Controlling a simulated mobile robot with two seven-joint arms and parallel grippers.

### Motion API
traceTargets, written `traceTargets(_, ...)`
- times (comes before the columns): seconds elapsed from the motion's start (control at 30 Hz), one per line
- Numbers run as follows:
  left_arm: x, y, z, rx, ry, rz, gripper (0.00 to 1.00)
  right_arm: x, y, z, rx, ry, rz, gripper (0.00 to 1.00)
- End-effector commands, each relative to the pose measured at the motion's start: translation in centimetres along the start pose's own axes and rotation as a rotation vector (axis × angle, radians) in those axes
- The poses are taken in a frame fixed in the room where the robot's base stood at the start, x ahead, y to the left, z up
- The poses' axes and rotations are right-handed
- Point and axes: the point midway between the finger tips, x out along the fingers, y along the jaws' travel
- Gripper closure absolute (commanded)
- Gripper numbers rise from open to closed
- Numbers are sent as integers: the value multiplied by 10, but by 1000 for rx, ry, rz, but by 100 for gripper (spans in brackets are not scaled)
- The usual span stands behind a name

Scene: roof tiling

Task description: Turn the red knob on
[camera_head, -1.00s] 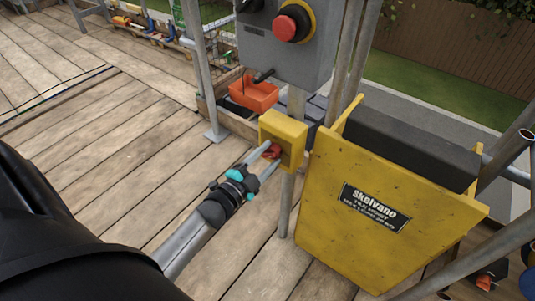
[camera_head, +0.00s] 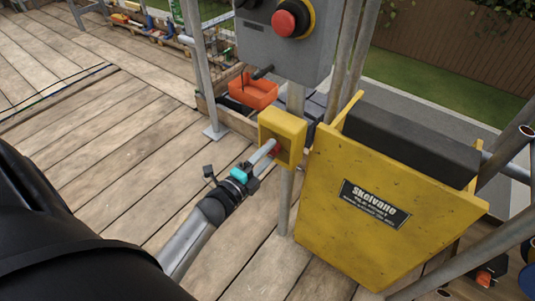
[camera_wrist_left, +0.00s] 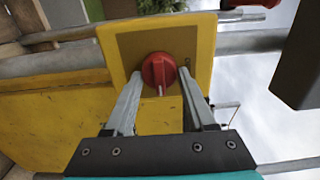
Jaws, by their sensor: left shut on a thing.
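The red knob (camera_head: 277,149) sits inside a yellow box (camera_head: 291,128) fixed to a metal post. In the left wrist view the knob (camera_wrist_left: 158,72) shows as a round red dial with a raised grip bar and a pale mark at its lower edge. My left gripper (camera_head: 270,151) reaches into the box from the lower left. It is shut on the red knob, with one finger on each side. In the head view the fingers partly hide the knob. My right gripper is not in view.
A grey control box (camera_head: 290,55) with a red mushroom button (camera_head: 290,20) is above the yellow box. A yellow Skelvano panel (camera_head: 350,235) with a dark top pad stands close on the right. An orange tray (camera_head: 252,91) lies behind. Plank floor (camera_head: 110,130) is open at left.

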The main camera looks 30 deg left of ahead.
Motion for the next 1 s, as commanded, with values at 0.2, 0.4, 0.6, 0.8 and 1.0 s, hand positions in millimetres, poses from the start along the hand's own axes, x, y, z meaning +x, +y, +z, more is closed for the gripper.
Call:
traceTargets(0.2, 0, 0, 0, 14, 0, 1, 100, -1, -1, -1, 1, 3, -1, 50)
traceTargets(0.4, 0, 0, 0, 14, 0, 1, 100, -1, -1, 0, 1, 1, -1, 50)
traceTargets(0.6, 0, 0, 0, 13, 0, 1, 26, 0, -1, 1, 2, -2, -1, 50)
traceTargets(0.8, 0, 0, 0, 11, 0, 1, 15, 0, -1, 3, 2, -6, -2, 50)
traceTargets(1.0, -2, 0, 0, 10, 0, 1, 15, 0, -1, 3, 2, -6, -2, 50)
